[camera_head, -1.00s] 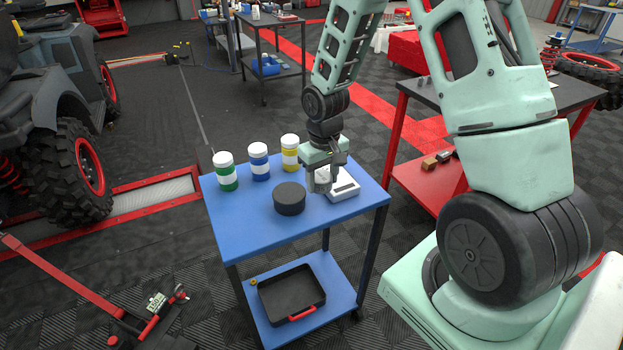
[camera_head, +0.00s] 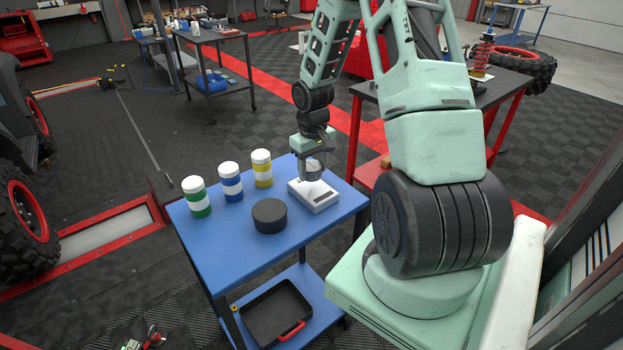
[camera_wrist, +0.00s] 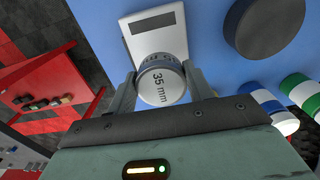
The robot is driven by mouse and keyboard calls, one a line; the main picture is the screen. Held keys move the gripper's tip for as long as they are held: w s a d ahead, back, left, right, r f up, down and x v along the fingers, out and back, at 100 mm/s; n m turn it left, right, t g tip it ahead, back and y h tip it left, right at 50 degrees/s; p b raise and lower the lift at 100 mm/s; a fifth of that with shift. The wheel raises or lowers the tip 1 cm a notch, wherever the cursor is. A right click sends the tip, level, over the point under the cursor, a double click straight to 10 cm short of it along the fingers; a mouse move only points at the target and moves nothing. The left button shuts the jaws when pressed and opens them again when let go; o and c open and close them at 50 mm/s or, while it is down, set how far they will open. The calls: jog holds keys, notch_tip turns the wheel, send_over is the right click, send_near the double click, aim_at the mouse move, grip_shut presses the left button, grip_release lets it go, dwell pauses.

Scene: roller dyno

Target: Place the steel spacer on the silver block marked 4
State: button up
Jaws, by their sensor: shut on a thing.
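My gripper (camera_head: 313,172) is over the white scale on the blue cart in the head view. In the wrist view my gripper (camera_wrist: 163,90) is shut on the steel spacer (camera_wrist: 156,86), a short grey cylinder with a pale end face marked "35 mm". The spacer hides part of the scale; I cannot tell whether it touches the scale. No silver block marked 4 can be made out. Several small blocks (camera_wrist: 45,100) stand on a red surface at the left of the wrist view, too small to read.
The blue cart (camera_head: 215,250) bears the scale (camera_head: 322,201), a black round puck (camera_head: 270,216) and green, blue and yellow banded jars (camera_head: 232,181). A black tray (camera_head: 275,312) lies on its lower shelf. A red-legged bench (camera_head: 352,140) stands behind at right.

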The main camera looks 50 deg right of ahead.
aim_at(313, 179)
jog(key=shift+f, duration=1.85)
jog(key=shift+f, duration=0.2)
jog(key=o, duration=1.1)
jog(key=shift+o, duration=0.2)
jog(key=shift+r, duration=0.15)
